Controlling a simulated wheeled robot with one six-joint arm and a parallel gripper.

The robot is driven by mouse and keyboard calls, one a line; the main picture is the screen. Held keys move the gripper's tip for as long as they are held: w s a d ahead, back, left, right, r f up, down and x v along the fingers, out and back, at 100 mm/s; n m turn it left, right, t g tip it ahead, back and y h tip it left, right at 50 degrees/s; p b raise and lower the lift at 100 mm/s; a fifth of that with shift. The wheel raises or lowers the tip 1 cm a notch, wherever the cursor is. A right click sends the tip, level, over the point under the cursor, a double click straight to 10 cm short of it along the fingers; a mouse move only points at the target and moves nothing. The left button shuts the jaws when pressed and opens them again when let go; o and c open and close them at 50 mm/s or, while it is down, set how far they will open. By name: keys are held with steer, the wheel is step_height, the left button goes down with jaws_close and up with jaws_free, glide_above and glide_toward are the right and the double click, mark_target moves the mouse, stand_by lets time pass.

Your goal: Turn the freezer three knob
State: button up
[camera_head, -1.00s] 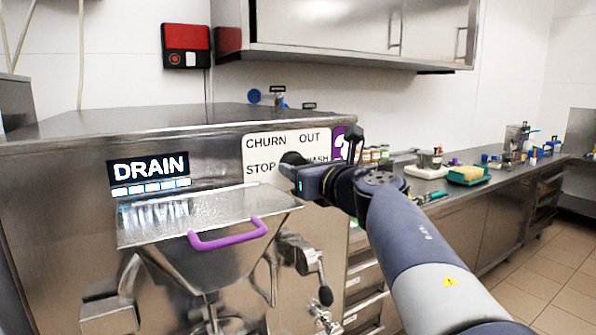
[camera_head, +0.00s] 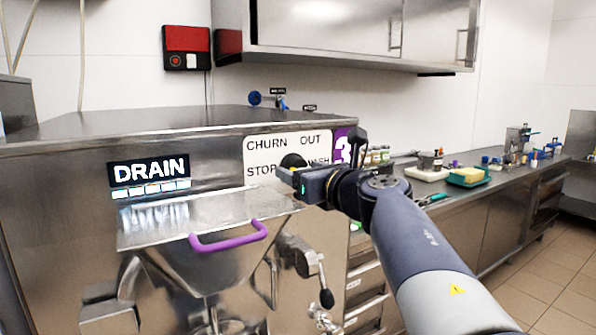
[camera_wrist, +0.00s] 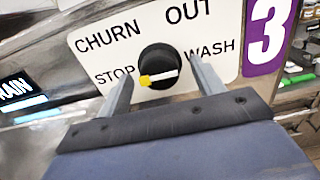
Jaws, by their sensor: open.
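The freezer three knob (camera_wrist: 158,62) is round and black, with a pale bar across its face that has a yellow end. In the wrist view the yellow end is at the left, towards STOP, and the white end points right, towards WASH. Its white label plate (camera_wrist: 90,42) reads CHURN, OUT, STOP and WASH, beside a purple "3" sign (camera_wrist: 268,38). My gripper (camera_wrist: 163,88) is open, with one finger on each side of the knob. I cannot tell whether the fingers touch it. In the head view my gripper (camera_head: 290,177) partly covers the knob (camera_head: 293,161).
The freezer front has a DRAIN display (camera_head: 149,170), a hopper lid with a purple handle (camera_head: 228,236) and a lever (camera_head: 318,272) below. A counter (camera_head: 470,195) with several small items runs to the right. A wall cabinet (camera_head: 345,35) hangs above.

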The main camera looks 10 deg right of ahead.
steer(key=v, duration=1)
steer(key=shift+b, duration=0.4)
steer(key=x, duration=1)
steer(key=shift+w+p, duration=0.3)
steer(key=shift+p, duration=0.15)
